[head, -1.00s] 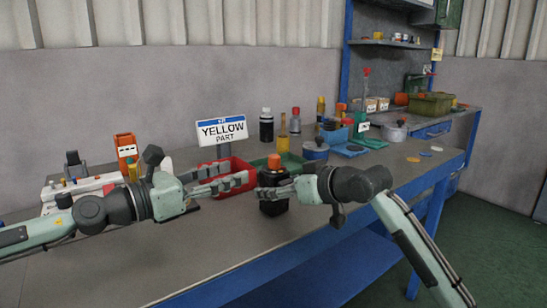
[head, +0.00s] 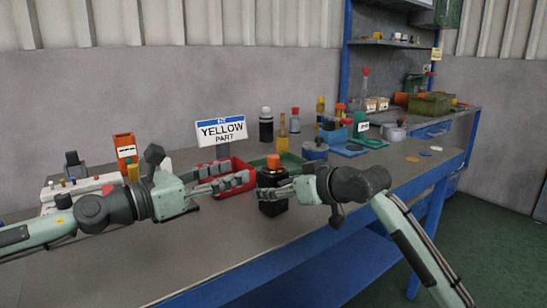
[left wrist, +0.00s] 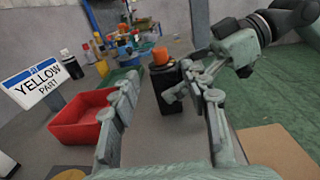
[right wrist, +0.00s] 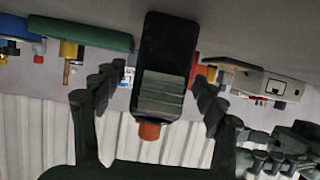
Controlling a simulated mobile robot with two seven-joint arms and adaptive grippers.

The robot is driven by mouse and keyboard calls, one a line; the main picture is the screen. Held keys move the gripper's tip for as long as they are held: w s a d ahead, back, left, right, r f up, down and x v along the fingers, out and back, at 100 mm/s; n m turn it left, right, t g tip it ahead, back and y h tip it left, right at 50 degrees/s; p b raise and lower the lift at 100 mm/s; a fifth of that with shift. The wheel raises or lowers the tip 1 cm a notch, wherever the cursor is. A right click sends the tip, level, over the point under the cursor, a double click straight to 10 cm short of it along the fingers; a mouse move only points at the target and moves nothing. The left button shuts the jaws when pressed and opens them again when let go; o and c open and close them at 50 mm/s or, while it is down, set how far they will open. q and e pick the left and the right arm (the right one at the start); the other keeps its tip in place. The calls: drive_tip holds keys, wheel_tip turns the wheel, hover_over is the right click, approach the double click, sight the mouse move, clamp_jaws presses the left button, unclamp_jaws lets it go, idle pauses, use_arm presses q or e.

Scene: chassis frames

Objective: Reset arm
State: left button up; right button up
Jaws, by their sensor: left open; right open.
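My left gripper (head: 226,184) is open above the workbench, in front of the red bin. Its spread fingers show in the left wrist view (left wrist: 165,92), with nothing between the tips. My right gripper (head: 268,190) is open, reaching in from the right, with its fingers at the black bottle with an orange cap (head: 272,198). In the right wrist view, the black bottle (right wrist: 165,60) stands between the spread fingers (right wrist: 160,85), with gaps on both sides. That picture is upside down. The bottle also shows upright in the left wrist view (left wrist: 168,108).
The red bin (head: 240,165) sits behind the grippers by the "YELLOW PART" sign (head: 221,131). A green tray (head: 290,162) and several bottles stand behind. An orange holder (head: 126,150) is at left. The bench (head: 200,250) is clear in front.

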sight(273, 156)
use_arm(q)
drive_tip(key=x, duration=1.2)
drive_tip(key=shift+w+d, duration=0.1)
drive_tip(key=shift+d, duration=0.15)
drive_tip(key=shift+d+m+g+h, duration=0.2)
drive_tip(key=shift+m+g+h, duration=0.3)
drive_tip(key=shift+g, duration=0.1)
drive_tip(key=shift+a+f+m+g+h, duration=0.1)
drive_tip(key=shift+a+m+g+h, duration=0.35)
drive_tip(key=shift+m+g+h, duration=0.7)
drive_tip(key=shift+m+g, duration=0.45)
drive_tip(key=shift+g, duration=0.6)
drive_tip(key=shift+m+g+h, duration=0.35)
drive_tip(key=shift+m+g, duration=0.45)
drive_tip(key=shift+g, duration=0.6)
